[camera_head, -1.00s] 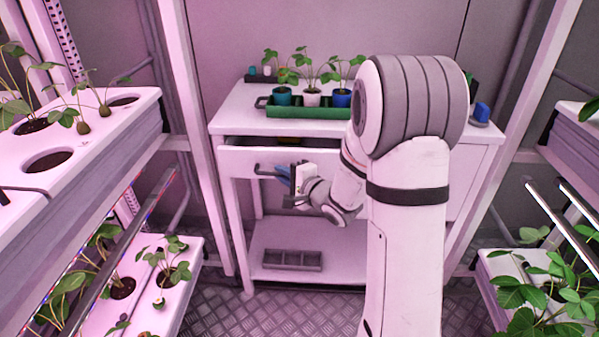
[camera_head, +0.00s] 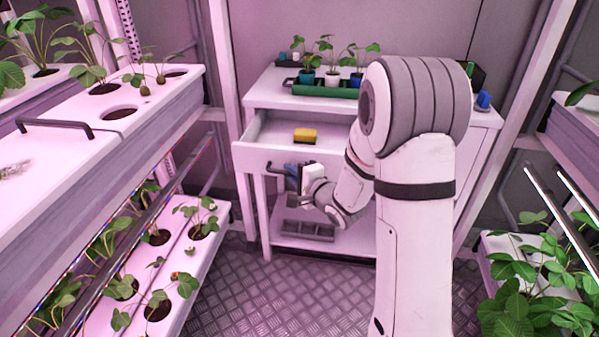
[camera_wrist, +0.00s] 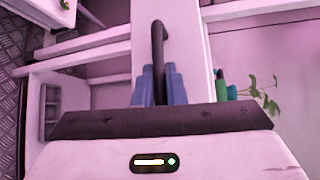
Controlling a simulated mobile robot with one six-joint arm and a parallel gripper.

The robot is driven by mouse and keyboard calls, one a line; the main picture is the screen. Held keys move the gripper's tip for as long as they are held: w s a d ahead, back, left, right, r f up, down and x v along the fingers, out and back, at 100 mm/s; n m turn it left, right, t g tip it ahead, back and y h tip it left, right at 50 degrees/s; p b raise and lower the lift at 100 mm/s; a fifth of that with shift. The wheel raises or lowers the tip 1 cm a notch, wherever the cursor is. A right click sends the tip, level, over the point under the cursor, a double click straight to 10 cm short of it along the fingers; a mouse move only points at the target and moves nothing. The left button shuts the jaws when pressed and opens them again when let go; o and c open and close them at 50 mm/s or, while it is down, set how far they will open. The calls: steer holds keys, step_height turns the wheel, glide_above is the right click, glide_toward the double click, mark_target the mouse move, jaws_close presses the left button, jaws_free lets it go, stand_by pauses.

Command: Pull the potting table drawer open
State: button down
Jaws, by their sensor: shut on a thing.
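The white potting table (camera_head: 262,92) stands against the back wall. Its drawer (camera_head: 262,157) is pulled well out toward me, and a yellow sponge with a dark underside (camera_head: 305,135) lies inside. My gripper (camera_head: 284,169) is at the drawer's front, shut on the dark bar handle (camera_head: 271,169). In the wrist view, the blue fingers (camera_wrist: 159,85) sit on both sides of the handle (camera_wrist: 158,45). My arm hides the right part of the drawer and the tabletop behind it.
A green tray (camera_head: 310,89) with several potted seedlings stands on the tabletop. A grey divided crate (camera_head: 308,231) rests on the lower shelf. White planting racks (camera_head: 180,95) run along the left, with leafy plants (camera_head: 535,290) at right. The metal floor (camera_head: 250,290) before the table is clear.

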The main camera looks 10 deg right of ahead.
steer(key=shift+a, duration=0.2)
steer(key=c, duration=1.7)
jaws_free()
steer(key=shift+a, duration=0.1)
steer(key=shift+c, duration=0.2)
steer(key=shift+o, duration=1.2)
steer(key=shift+d, duration=0.2)
steer(key=v, duration=0.7)
steer(key=shift+s+d+p, duration=0.2)
steer(key=shift+s+p, duration=0.1)
steer(key=shift+p, duration=0.1)
steer(key=shift+r, duration=0.1)
